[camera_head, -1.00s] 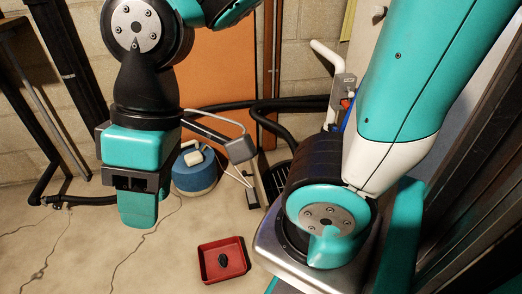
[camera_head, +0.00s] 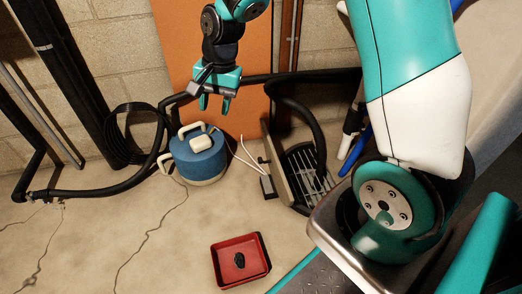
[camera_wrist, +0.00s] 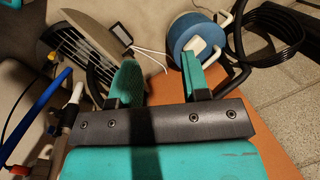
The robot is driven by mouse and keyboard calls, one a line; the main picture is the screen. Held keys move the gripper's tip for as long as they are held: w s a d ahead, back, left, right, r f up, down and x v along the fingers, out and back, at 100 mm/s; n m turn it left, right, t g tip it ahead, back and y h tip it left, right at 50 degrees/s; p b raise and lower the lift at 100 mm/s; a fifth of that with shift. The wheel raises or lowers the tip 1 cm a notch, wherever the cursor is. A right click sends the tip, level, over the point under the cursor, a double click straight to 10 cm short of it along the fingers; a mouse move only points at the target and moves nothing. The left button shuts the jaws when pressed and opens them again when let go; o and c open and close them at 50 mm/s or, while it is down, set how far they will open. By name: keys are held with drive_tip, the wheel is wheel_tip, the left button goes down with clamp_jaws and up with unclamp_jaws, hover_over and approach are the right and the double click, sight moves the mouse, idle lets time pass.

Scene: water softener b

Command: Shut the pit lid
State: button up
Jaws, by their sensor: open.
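The pit lid (camera_head: 277,168) looks like a thin pale panel standing steeply raised along the left side of a slatted pit grate (camera_head: 306,170). A dark block sits at its near left foot. In the wrist view, the lid (camera_wrist: 97,32) is a pale panel with a curved edge beside the dark grate (camera_wrist: 62,52). My gripper (camera_head: 216,103) is open and empty, pointing down, above and to the left of the lid in the head view. Its two teal fingers (camera_wrist: 161,72) are apart in the wrist view, with nothing between them.
A blue canister (camera_head: 199,158) with pale handles stands left of the lid. Black hose (camera_head: 300,105) arches behind and over the grate. A red tray (camera_head: 240,262) holding a small dark item lies on the floor in front. An orange panel (camera_head: 180,45) stands behind my gripper.

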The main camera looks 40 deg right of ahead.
drive_tip(key=w+d+f+m+h+b, duration=0.1)
drive_tip(key=w+d+f+m, duration=0.25)
drive_tip(key=f, duration=0.35)
drive_tip(key=w+d+f+m+b, duration=0.1)
drive_tip(key=w+d+f+m, duration=0.15)
drive_tip(key=d+f, duration=0.35)
drive_tip(key=m+h+b, duration=0.1)
drive_tip(key=m+b, duration=0.2)
drive_tip(key=m, duration=0.5)
hover_over(260, 158)
drive_tip(key=shift+g, duration=0.4)
wheel_tip(260, 158, down, 16)
drive_tip(key=shift+r, duration=0.2)
wheel_tip(260, 158, down, 8)
drive_tip(key=b, duration=0.7)
drive_tip(key=shift+f, duration=0.2)
drive_tip(key=shift+c, duration=0.2)
drive_tip(key=shift+s+r, duration=0.1)
drive_tip(key=shift+r, duration=0.15)
drive_tip(key=c, duration=0.3)
drive_tip(key=shift+c, duration=1.4)
